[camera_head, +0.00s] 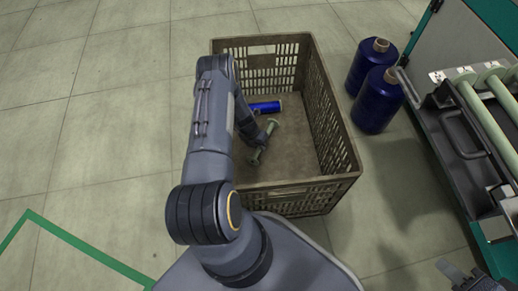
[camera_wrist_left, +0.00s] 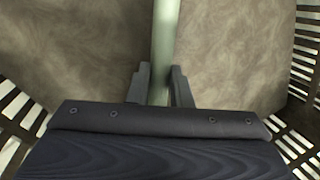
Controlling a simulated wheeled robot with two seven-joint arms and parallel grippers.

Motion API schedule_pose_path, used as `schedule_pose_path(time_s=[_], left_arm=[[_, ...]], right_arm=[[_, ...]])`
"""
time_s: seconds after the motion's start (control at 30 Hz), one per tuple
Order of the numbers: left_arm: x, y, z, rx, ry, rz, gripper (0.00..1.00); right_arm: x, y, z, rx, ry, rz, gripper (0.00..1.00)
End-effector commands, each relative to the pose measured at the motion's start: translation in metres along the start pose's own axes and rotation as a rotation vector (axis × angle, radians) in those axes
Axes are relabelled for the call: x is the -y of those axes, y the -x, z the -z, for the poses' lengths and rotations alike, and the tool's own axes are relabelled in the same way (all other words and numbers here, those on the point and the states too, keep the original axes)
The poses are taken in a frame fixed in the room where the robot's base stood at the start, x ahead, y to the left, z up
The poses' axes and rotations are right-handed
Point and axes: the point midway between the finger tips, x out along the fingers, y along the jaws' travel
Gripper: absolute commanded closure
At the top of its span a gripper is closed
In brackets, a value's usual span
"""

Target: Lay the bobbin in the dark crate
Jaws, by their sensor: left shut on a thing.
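The bobbin (camera_head: 258,152), a thin pale green spool with flanged ends, is inside the dark crate (camera_head: 345,150), slanting low over its floor. My left gripper (camera_head: 263,138) reaches down into the crate and is shut on the bobbin. In the left wrist view the pale green shaft (camera_wrist_left: 165,40) runs between the two fingers (camera_wrist_left: 159,85), with the brown crate floor behind it. I cannot tell whether the bobbin touches the floor. My right gripper (camera_head: 460,274) shows only in part at the lower right; its jaws are unclear.
A blue-wound bobbin (camera_head: 264,107) lies in the crate, just beyond my left gripper. Two large blue thread spools (camera_head: 377,100) stand on the floor right of the crate. A green and grey machine (camera_head: 470,120) with pale rollers stands at the right. The tiled floor at left is clear.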

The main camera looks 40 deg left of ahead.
Motion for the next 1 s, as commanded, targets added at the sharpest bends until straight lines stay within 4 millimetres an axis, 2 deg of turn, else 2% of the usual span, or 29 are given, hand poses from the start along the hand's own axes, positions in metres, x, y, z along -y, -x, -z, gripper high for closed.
schedule_pose_path(time_s=[0.03, 0.07, 0.43, 0.47, 0.6, 0.87, 1.0], left_arm=[[-0.003, -0.011, 0.002, 0.0, 0.001, 0.0, 1.0], [-0.003, -0.013, 0.002, 0.001, 0.001, 0.0, 1.0], [-0.004, -0.016, 0.002, 0.002, 0.0, -0.001, 1.0], [-0.004, -0.015, 0.002, 0.002, 0.0, -0.001, 0.79], [-0.004, -0.014, 0.002, 0.002, 0.0, 0.0, 0.61], [-0.004, -0.014, 0.002, 0.002, 0.0, 0.0, 0.6], [-0.003, -0.005, 0.001, 0.003, 0.001, -0.001, 0.6]], right_arm=[[-0.003, -0.005, -0.003, 0.0, 0.0, 0.0, 0.64], [-0.003, -0.006, -0.003, 0.0, 0.0, 0.0, 0.64], [-0.004, -0.008, -0.004, 0.0, 0.0, 0.0, 0.64], [-0.003, -0.007, -0.004, 0.0, 0.0, 0.0, 0.64], [-0.003, -0.007, -0.004, 0.0, 0.0, 0.0, 0.64], [-0.003, -0.007, -0.003, 0.0, 0.0, 0.0, 0.64], [-0.001, -0.001, -0.001, 0.0, 0.0, 0.0, 0.64]])
